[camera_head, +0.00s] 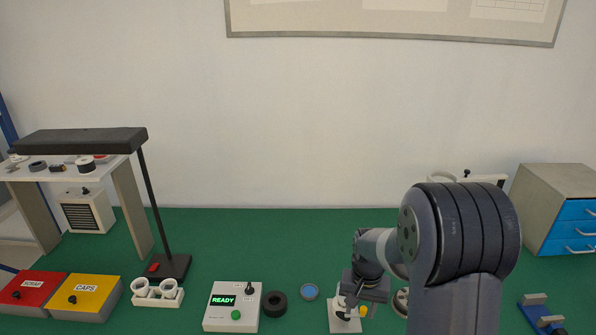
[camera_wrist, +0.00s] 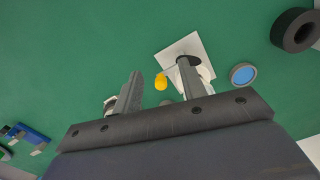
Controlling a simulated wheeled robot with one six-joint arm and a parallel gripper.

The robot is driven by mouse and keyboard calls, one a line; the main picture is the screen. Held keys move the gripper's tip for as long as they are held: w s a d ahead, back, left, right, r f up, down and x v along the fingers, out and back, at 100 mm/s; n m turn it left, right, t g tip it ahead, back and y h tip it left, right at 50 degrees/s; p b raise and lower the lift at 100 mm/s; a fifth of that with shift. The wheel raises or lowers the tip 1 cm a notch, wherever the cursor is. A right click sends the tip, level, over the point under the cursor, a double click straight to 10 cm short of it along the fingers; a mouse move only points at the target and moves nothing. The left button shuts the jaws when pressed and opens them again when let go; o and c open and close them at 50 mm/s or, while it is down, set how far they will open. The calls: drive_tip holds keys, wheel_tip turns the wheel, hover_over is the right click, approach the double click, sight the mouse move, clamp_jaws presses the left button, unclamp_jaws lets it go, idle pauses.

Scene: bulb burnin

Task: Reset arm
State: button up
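My arm reaches down over the green bench at the right of the head view. My gripper (camera_wrist: 159,70) has its two fingers spread apart in the wrist view, with nothing visibly clamped between them. In the head view my gripper (camera_head: 350,290) is low over a white square base (camera_head: 345,322), partly covering it. The wrist view shows this white base (camera_wrist: 205,45) behind the right finger. A small yellow piece (camera_wrist: 161,81) shows between the fingers, apparently beyond them. Whether a finger touches the base cannot be told.
A white box reading READY (camera_head: 221,315), a black ring (camera_head: 275,303) and a blue disc (camera_head: 309,291) stand left of my gripper. A lamp (camera_head: 150,200), yellow CAPS box (camera_head: 90,293) and red SCRAP box (camera_head: 30,290) are farther left. Blue drawers (camera_head: 572,232) stand right.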

wheel_tip(320, 180, up, 6)
drive_tip(key=shift+r, duration=0.2)
idle(0.4)
